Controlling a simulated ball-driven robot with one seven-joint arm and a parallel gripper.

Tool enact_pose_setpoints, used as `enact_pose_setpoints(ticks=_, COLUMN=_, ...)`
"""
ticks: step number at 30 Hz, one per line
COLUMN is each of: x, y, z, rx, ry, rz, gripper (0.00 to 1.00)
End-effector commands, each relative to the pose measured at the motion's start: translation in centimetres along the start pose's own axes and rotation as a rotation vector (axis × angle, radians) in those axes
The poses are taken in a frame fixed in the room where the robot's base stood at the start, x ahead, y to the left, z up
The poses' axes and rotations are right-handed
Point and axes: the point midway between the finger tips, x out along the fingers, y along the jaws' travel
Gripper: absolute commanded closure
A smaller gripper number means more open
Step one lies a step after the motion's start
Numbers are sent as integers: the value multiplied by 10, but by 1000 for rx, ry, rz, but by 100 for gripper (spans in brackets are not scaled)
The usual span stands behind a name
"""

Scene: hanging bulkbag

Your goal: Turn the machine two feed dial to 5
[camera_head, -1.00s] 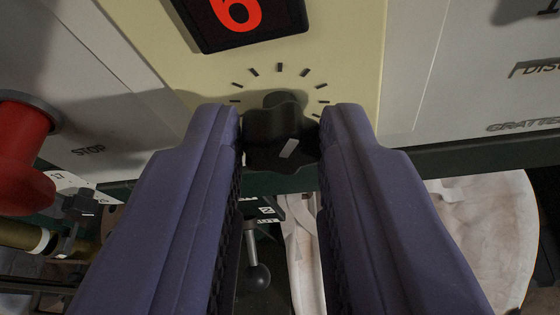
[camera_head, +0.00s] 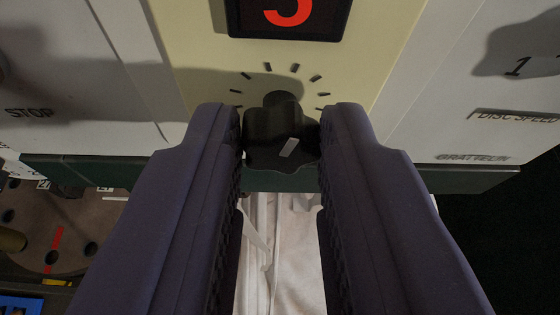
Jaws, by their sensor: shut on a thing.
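The feed dial (camera_head: 272,137) is a black lobed knob with a pale pointer mark, on a cream panel. Tick marks fan out around it. My gripper (camera_head: 281,130) is shut on the dial, with one purple finger on each side. The fingers hide parts of the dial's sides. Above it, a black display (camera_head: 288,27) shows a red digit. The digit's top is cut off by the frame edge; its lower part fits a 5 or a 3.
Grey panels flank the cream one, with "STOP" lettering (camera_head: 30,113) at left and "DISC SPEED" lettering (camera_head: 516,117) at right. A pale bag (camera_head: 285,250) hangs below. A brown disc with holes (camera_head: 45,230) is at lower left.

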Motion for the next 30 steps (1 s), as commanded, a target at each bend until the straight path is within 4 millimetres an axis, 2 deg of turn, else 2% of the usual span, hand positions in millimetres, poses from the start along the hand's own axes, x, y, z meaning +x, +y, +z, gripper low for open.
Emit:
enact_pose_setpoints(ticks=2, x=0, y=0, z=1, rx=0, ry=-3, rz=0, gripper=100)
enact_pose_setpoints(ticks=3, x=0, y=0, z=1, rx=0, ry=-3, rz=0, gripper=70)
enact_pose_setpoints(ticks=6, x=0, y=0, z=1, rx=0, ry=-2, rz=0, gripper=48)
enact_pose_setpoints(ticks=14, x=0, y=0, z=0, rx=0, ry=-1, rz=-1, gripper=48)
enact_pose_setpoints(ticks=17, x=-6, y=0, z=-1, rx=0, ry=1, rz=-1, gripper=48)
enact_pose_setpoints(ticks=24, x=-50, y=0, z=-1, rx=0, ry=1, rz=-1, gripper=48)
enact_pose_setpoints(ticks=30, x=-75, y=0, z=0, rx=0, ry=-1, rz=-1, gripper=48)
